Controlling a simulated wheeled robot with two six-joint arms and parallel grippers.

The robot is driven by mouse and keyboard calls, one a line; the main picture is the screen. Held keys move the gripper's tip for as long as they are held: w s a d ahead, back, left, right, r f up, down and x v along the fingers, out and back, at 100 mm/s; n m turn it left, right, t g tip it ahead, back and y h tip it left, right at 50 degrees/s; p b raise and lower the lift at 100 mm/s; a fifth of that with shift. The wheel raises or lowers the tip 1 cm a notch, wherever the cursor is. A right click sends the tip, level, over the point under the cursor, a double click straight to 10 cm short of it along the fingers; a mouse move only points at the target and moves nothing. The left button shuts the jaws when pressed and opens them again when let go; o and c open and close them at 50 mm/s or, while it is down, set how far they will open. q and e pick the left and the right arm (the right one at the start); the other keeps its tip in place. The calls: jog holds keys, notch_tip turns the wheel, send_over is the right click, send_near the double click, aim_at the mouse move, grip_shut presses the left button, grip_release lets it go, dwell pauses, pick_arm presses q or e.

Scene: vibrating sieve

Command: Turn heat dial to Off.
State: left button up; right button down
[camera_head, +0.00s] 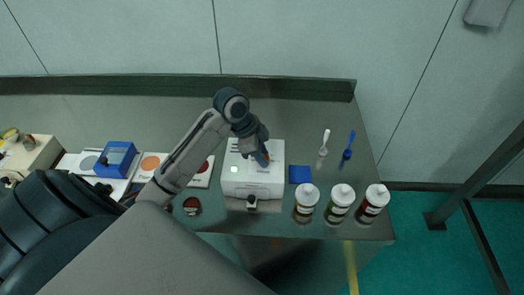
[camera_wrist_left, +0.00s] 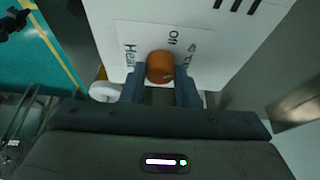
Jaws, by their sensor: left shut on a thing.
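The white box (camera_head: 255,188) stands on the metal table, with a lit green spot on its top left. My left gripper (camera_head: 264,158) reaches down onto its top from the back. In the left wrist view, the orange round dial (camera_wrist_left: 160,66) sits between the two blue-grey fingers of my left gripper (camera_wrist_left: 160,84), which are shut on it. The dial's pointer mark is not clear. My right gripper is not in view.
Three white-capped bottles (camera_head: 338,204) stand right of the box, near the front edge. A blue square (camera_head: 300,174), a white spoon (camera_head: 324,143) and a blue spoon (camera_head: 347,148) lie nearby. A blue device (camera_head: 117,157) stands at left. The table's back right is clear.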

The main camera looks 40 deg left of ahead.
pick_arm(q)
jog(key=n+p, duration=0.1)
jog(key=p, duration=0.1)
jog(key=n+y+p, duration=0.1)
jog(key=n+p, duration=0.1)
jog(key=n+t+p, duration=0.1)
jog(key=n+p, duration=0.1)
jog(key=shift+s+d+r, duration=0.1)
jog(key=shift+d+r, duration=0.05)
jog(key=shift+r, duration=0.2)
jog(key=shift+f+n+t+y+p, duration=0.1)
jog(key=shift+n+t+y+p, duration=0.3)
jog(key=shift+n+p, duration=0.35)
jog(key=shift+f+n+y+p, duration=0.15)
jog(key=shift+n+y+p, duration=0.35)
jog(key=shift+n, duration=0.55)
jog(key=o, duration=1)
